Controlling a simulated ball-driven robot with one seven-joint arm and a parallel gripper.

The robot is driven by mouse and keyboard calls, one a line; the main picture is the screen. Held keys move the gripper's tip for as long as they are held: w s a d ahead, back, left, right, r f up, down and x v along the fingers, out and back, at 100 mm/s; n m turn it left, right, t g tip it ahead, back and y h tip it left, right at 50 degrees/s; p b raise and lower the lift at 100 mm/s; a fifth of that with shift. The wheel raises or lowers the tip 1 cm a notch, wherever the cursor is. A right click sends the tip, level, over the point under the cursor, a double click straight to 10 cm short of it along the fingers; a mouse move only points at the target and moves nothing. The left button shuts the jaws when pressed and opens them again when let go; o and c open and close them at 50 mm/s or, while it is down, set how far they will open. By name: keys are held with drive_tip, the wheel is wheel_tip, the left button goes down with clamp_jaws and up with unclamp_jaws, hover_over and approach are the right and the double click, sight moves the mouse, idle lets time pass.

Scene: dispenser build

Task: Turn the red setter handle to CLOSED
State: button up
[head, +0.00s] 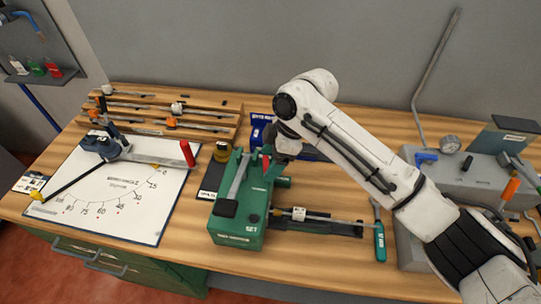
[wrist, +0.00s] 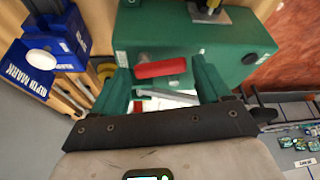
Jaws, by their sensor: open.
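The green setter (head: 238,222) stands on the bench in the middle of the head view. Its red handle (head: 266,166) shows as a small piece beside my gripper (head: 272,156), which hides part of it. In the wrist view the red handle (wrist: 160,68) lies crosswise in front of the green setter body (wrist: 190,35). My gripper (wrist: 162,77) is open, with one green finger on each side of the handle. Small gaps seem to show between the fingers and the handle; contact cannot be told. No CLOSED marking is readable.
A white dial board (head: 125,215) with a red-ended wrench lies to the left. Wooden racks (head: 165,112) and a blue bin (wrist: 42,68) stand behind. A green-handled screwdriver (head: 380,240) and a grey fixture block (head: 465,180) are to the right. Bare wood shows in front.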

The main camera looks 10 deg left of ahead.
drive_tip(key=shift+f, duration=0.1)
drive_tip(key=c, duration=0.8)
drive_tip(key=shift+s+a+m+t+p, duration=0.25)
drive_tip(key=shift+m+p, duration=0.25)
drive_tip(key=shift+m, duration=0.4)
drive_tip(key=shift+w+m+t, duration=0.1)
drive_tip(key=shift+m+t, duration=0.25)
drive_tip(key=shift+m, duration=0.35)
drive_tip(key=o, duration=0.8)
drive_tip(key=b+v, duration=0.2)
drive_tip(key=v, duration=0.9)
drive_tip(key=shift+f, duration=0.1)
